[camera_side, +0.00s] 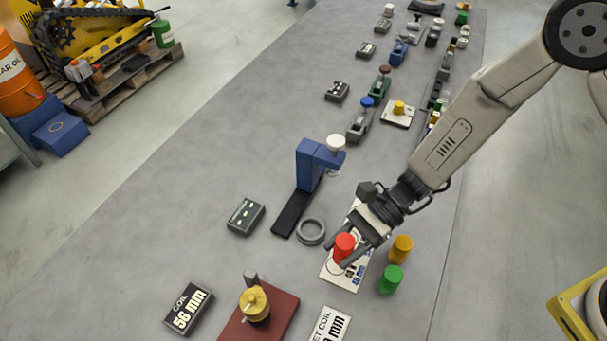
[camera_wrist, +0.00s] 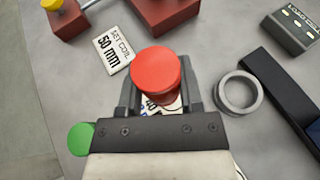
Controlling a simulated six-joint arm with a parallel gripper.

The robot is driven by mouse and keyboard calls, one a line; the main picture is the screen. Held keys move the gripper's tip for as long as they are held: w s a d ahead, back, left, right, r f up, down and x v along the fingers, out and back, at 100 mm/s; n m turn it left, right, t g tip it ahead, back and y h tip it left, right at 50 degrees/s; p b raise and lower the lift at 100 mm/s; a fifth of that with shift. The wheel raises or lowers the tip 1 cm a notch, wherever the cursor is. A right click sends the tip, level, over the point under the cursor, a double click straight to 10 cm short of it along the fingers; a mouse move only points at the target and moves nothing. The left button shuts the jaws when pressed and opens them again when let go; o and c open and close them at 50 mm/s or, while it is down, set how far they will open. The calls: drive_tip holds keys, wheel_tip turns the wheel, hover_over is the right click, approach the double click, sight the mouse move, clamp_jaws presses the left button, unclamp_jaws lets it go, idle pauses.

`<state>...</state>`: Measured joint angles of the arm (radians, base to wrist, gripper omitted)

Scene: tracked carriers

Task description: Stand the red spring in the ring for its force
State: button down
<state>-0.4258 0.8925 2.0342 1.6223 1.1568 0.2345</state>
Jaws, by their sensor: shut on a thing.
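The red spring (camera_side: 344,246) looks like a smooth red cylinder and stands upright between the fingers of my gripper (camera_side: 347,252), which is shut on it. It also shows in the wrist view (camera_wrist: 155,76), where its top hides most of what lies below. Under it is a white card (camera_side: 342,283) with printed ring marks and blue figures, partly covered by my gripper. I cannot tell whether the spring touches the card. A grey ring (camera_side: 311,231) lies on the table just left of the card, and shows right of my gripper in the wrist view (camera_wrist: 238,92).
Green (camera_side: 391,279) and yellow (camera_side: 401,249) cylinders stand right of the card. A blue press (camera_side: 310,166) with a white knob and a dark base stands behind the ring. A dark display box (camera_side: 245,216) is left. A red block (camera_side: 274,318) and coil signs (camera_side: 189,308) are in front.

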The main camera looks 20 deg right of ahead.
sight(339, 256)
drive_tip(key=shift+w+a+f, duration=0.15)
drive_tip(key=shift+f, duration=0.05)
drive_tip(key=shift+w+f, duration=0.1)
drive_tip(key=shift+f, duration=0.1)
drive_tip(key=shift+a+f, duration=0.1)
drive_tip(key=shift+f, duration=1.45)
drive_tip(key=shift+f, duration=0.15)
drive_tip(key=shift+c, duration=1.2)
unclamp_jaws()
drive_tip(key=shift+w+d+r, duration=0.1)
drive_tip(key=shift+d+r, duration=0.1)
drive_tip(key=shift+r, duration=0.05)
drive_tip(key=v, duration=1.1)
drive_tip(key=shift+w+d, duration=0.1)
drive_tip(key=shift+d, duration=0.2)
